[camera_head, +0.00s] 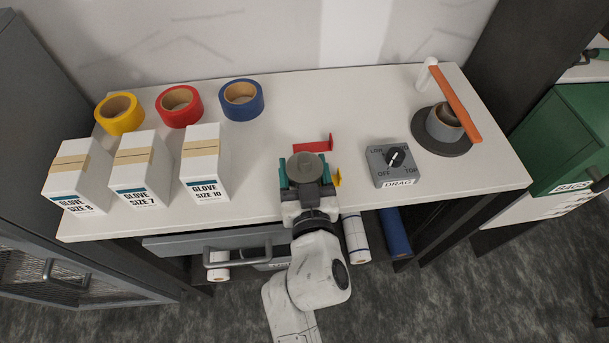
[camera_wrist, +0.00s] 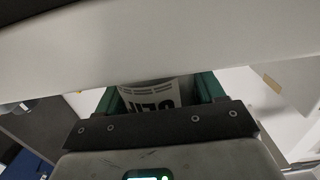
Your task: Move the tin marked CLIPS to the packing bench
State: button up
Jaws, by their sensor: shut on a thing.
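A grey round tin (camera_head: 304,166) is between the teal fingers of my gripper (camera_head: 305,178), over the front middle of the white bench (camera_head: 270,130). My gripper is shut on it. In the wrist view the tin (camera_wrist: 151,94) shows a white label with large black letters, partly hidden, so I cannot read the whole word. The green fingers (camera_wrist: 205,88) are on both sides of it. I cannot tell whether the tin touches the bench top.
A red piece (camera_head: 313,146) and a yellow piece (camera_head: 338,178) are close to my gripper. Right stand a dial box (camera_head: 390,165) and a grey cup-like fixture (camera_head: 443,125) with an orange bar. Left are glove boxes (camera_head: 205,165) and tape rolls (camera_head: 180,105). A drawer (camera_head: 215,243) is below.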

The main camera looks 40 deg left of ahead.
aim_at(305, 172)
jog(key=shift+r, duration=0.2)
jog(key=shift+r, duration=0.25)
jog(key=r, duration=0.1)
jog(key=r+p, duration=0.1)
jog(key=r, duration=0.1)
jog(key=shift+s+d+r, duration=0.15)
jog(key=shift+s, duration=0.1)
jog(key=s+d+r, duration=0.7)
jog(key=s+r, duration=0.2)
jog(key=s, duration=0.2)
jog(key=w+d+f+m+t+h, duration=0.4)
jog(key=w+d+f+m+h, duration=0.15)
jog(key=w+d+f, duration=1)
jog(key=d+f+m+t+h, duration=0.1)
jog(key=d+f+m+h, duration=0.1)
jog(key=d+f+h, duration=0.2)
jog(key=d+f+m+t+h, duration=0.1)
jog(key=d+f+h, duration=0.3)
jog(key=d+f, duration=0.7)
jog(key=d+m, duration=0.1)
jog(key=d, duration=0.4)
jog(key=shift+d, duration=0.4)
